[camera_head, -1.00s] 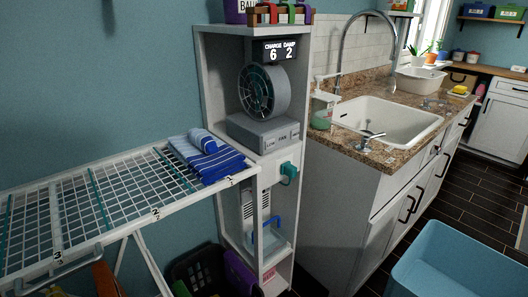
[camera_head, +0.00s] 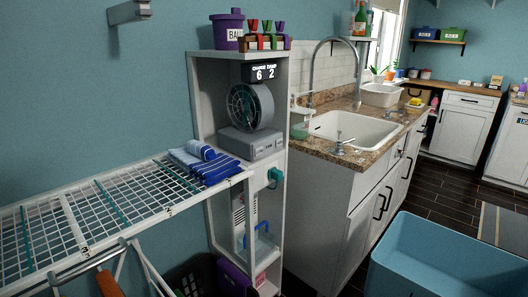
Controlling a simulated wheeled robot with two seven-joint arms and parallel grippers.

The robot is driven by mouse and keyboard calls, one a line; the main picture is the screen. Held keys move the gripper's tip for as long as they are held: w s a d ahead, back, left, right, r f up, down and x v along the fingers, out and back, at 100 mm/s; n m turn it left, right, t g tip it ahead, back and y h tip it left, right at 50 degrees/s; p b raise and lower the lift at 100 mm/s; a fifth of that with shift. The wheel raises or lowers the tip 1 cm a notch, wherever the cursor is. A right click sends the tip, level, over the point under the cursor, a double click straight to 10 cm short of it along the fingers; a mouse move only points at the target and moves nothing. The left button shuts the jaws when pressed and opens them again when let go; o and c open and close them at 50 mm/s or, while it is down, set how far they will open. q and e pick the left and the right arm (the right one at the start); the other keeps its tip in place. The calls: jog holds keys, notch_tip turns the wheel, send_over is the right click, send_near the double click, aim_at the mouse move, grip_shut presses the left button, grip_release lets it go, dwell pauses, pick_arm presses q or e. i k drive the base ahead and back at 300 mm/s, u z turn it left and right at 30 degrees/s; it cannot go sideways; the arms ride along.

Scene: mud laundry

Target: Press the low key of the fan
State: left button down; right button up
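The grey fan (camera_head: 250,107) stands in the upper compartment of the white shelf unit (camera_head: 203,100), left of the sink. Its round head sits on a grey base (camera_head: 252,143) whose front carries a row of keys. The lettering on the keys is too small to read clearly now. A black display (camera_head: 265,73) above the fan reads "CHARGE 6" and "DAMP 2". Neither of my grippers is in view.
A white drying rack (camera_head: 130,205) with blue striped towels (camera_head: 206,165) juts out in front of the unit at left. A blue tub (camera_head: 445,260) stands at the lower right. Dark floor (camera_head: 430,195) is free beside the counter (camera_head: 335,190).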

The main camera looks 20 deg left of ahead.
aim_at(258, 151)
jog(key=z, duration=0.05)
jog(key=i, duration=1.15)
jog(key=u, duration=0.7)
